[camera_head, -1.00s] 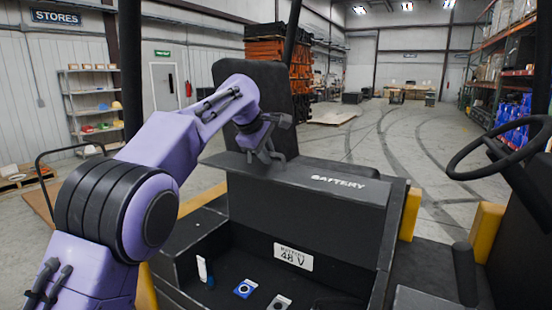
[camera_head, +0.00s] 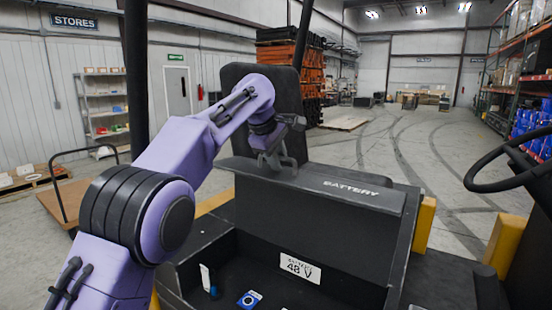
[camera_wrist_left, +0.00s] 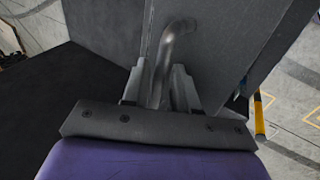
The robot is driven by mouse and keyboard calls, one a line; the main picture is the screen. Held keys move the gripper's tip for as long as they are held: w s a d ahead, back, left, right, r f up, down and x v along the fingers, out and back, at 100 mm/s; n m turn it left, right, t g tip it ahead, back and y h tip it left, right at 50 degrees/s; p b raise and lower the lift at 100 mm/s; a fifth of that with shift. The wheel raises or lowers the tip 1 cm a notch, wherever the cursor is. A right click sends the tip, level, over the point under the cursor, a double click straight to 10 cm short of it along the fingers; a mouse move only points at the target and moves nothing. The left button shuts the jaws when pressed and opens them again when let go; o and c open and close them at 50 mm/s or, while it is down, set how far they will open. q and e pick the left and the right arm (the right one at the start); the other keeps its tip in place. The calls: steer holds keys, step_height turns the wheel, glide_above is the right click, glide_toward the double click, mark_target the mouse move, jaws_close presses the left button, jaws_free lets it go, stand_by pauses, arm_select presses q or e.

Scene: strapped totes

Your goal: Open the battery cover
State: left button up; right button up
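The dark battery cover (camera_head: 365,198), marked BATTERY, stands raised in front of the black seat. The battery compartment (camera_head: 235,262) below it is open. My left gripper (camera_head: 273,160) is at the cover's upper left part. In the left wrist view, a bent metal handle (camera_wrist_left: 165,62) on the cover (camera_wrist_left: 215,50) runs between the two grey fingers of my left gripper (camera_wrist_left: 160,88), which are closed around it. The head view does not show the fingertips clearly. My right gripper is not in view.
A 48 V label (camera_head: 300,268) is on the compartment's inner wall; a blue square part (camera_head: 249,299) lies inside. The seat back (camera_head: 268,95) rises behind the cover. A steering wheel (camera_head: 505,165) is at the right. Yellow posts (camera_head: 424,224) flank the truck. Open floor lies beyond.

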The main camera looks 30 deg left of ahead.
arm_select(q)
steer(key=shift+f, duration=0.1)
steer(key=v, duration=1)
steer(key=shift+r, duration=0.25)
steer(key=shift+s, duration=0.2)
